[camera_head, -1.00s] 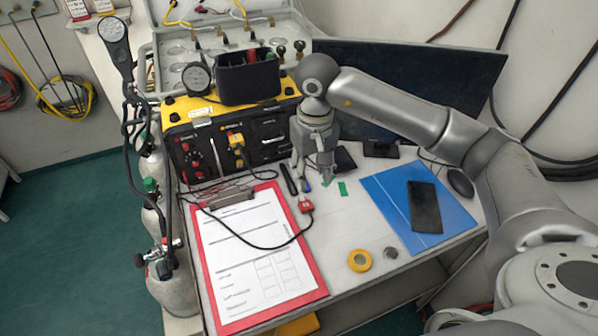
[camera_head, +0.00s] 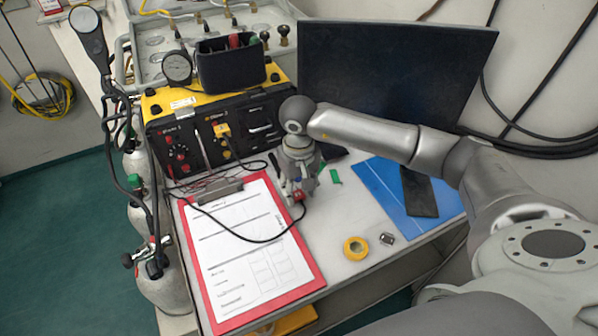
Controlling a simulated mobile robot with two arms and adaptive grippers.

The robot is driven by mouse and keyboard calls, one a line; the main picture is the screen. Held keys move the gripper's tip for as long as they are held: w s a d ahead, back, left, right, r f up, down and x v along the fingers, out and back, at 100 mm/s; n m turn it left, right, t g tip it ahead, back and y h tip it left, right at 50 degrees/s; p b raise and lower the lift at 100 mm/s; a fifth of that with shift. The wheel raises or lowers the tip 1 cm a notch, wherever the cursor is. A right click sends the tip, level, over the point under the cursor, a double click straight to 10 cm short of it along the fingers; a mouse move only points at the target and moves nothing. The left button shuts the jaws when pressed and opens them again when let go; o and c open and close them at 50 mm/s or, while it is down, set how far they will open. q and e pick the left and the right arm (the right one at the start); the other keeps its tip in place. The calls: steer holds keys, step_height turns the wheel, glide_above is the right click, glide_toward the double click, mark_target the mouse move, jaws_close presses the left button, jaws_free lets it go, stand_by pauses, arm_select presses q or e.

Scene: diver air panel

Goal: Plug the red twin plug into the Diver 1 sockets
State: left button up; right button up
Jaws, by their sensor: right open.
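The red twin plug (camera_head: 299,195) lies on the desk just right of the clipboard, with a black cable curving from it across the paper. My right gripper (camera_head: 294,192) points down right at the plug, fingers open and partly covering it. I cannot tell whether the fingers touch it. The Diver 1 panel (camera_head: 178,148) is the left black module on the yellow-topped air panel, with red and dark fittings. Its socket holes are too small to make out. A yellow plug (camera_head: 222,131) sits in the Diver 2 module beside it. My left gripper is out of view.
A red clipboard (camera_head: 311,277) with a form lies in front of the panel. Yellow tape (camera_head: 356,248), a small metal piece (camera_head: 387,239), a green piece (camera_head: 335,176) and a blue folder (camera_head: 379,184) lie to the right. A dark monitor (camera_head: 395,75) stands behind my right arm.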

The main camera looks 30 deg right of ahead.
steer(key=shift+f, duration=0.95)
jaws_close()
steer(key=shift+r, duration=0.3)
steer(key=shift+r+p, duration=0.45)
steer(key=shift+r, duration=0.75)
